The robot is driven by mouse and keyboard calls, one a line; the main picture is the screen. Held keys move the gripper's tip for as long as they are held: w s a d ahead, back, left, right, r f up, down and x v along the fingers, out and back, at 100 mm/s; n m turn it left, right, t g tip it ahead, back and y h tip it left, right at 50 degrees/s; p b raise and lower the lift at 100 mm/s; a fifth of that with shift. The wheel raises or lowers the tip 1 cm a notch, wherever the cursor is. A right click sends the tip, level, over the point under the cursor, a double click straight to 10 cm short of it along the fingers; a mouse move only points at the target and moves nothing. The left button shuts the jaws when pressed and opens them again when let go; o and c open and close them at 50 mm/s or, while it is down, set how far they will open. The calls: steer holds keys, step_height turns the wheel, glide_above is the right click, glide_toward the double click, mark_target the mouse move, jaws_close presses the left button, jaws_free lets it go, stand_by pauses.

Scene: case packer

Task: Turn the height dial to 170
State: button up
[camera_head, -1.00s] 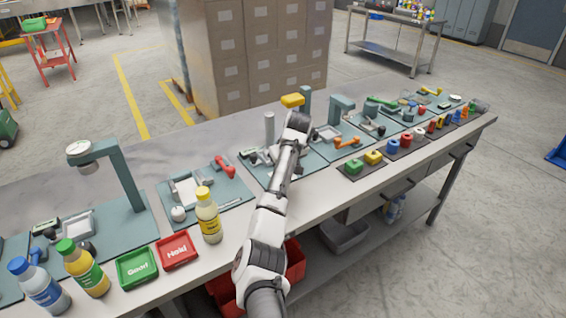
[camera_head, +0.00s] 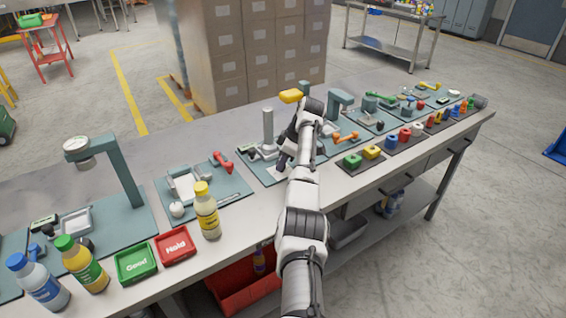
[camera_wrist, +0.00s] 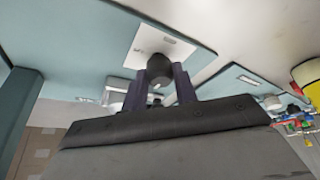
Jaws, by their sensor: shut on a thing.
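In the wrist view, a dark round knob (camera_wrist: 158,66), which looks like the height dial, stands on a white plate (camera_wrist: 180,48) on a teal board. My gripper (camera_wrist: 160,82) is shut on this knob, with one dark finger on each side. No number or pointer can be read. In the head view, my gripper (camera_head: 282,158) is down at the teal station with the grey post (camera_head: 268,126). A corner of the white plate (camera_head: 277,173) shows beside it. My gripper and arm hide the knob there.
A teal station with a red handle (camera_head: 224,163) lies to the left, with a yellow bottle (camera_head: 207,212) in front. Green (camera_head: 136,262) and red (camera_head: 176,245) trays stand near the bench's front edge. Other stations with small parts continue to the right, close to my arm.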

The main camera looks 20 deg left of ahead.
steer(key=shift+r+n, duration=0.1)
steer(key=shift+n, duration=0.3)
steer(key=o, duration=1)
steer(key=shift+c, duration=0.2)
steer(key=b+v, duration=0.3)
steer(key=v, duration=1)
steer(key=shift+w+r+b, duration=0.25)
steer(key=shift+r+b, duration=0.05)
steer(key=shift+r, duration=0.05)
